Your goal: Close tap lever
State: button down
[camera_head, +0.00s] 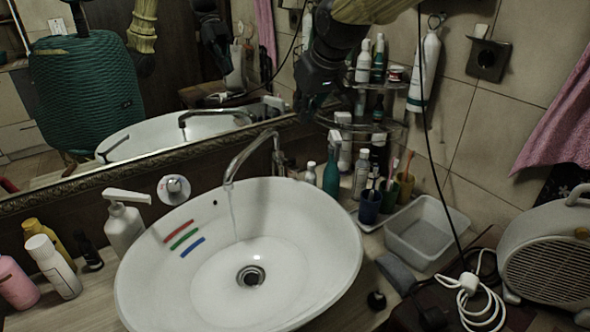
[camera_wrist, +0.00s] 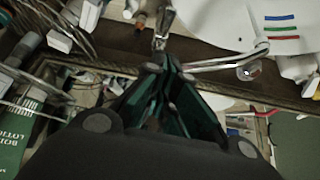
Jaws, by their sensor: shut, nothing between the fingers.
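The chrome tap (camera_head: 252,150) stands behind the white basin (camera_head: 135,290), its curved spout reaching over the bowl. A thin stream of water (camera_head: 233,215) runs from the spout. The tap also shows in the wrist view (camera_wrist: 215,64), just beyond my fingertips. I cannot clearly pick out its lever; a small part beside the tap's base may be it. My gripper (camera_head: 312,108) is above and to the right of the tap in the head view, shut and empty. The wrist view shows its dark green fingers (camera_wrist: 160,72) closed together. Contact with the tap cannot be told.
A mirror (camera_head: 60,185) spans the back wall and reflects my arm. A corner rack (camera_head: 385,128) with bottles stands right of my gripper. Bottles, brush cups and a plastic tub (camera_head: 425,235) crowd the right side. A soap dispenser (camera_head: 124,225) stands left. A cable (camera_head: 430,170) hangs at right.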

jog(key=shift+f+b, duration=0.4)
jog(key=shift+f, duration=0.4)
jog(key=p, duration=0.1)
send_over(289, 164)
jog(key=s+d, duration=0.1)
jog(key=s, duration=0.1)
notch_tip(289, 164, down, 8)
jog(key=shift+f, duration=0.25)
jog(key=shift+s+d+f+p, duration=0.1)
jog(key=shift+s+f+p, duration=0.1)
jog(key=shift+f, duration=0.35)
jog(key=shift+s+d+f+p, duration=0.1)
jog(key=shift+f+p, duration=0.05)
jog(key=shift+f, duration=0.35)
jog(key=shift+s+f, duration=0.1)
jog(key=shift+f, duration=0.75)
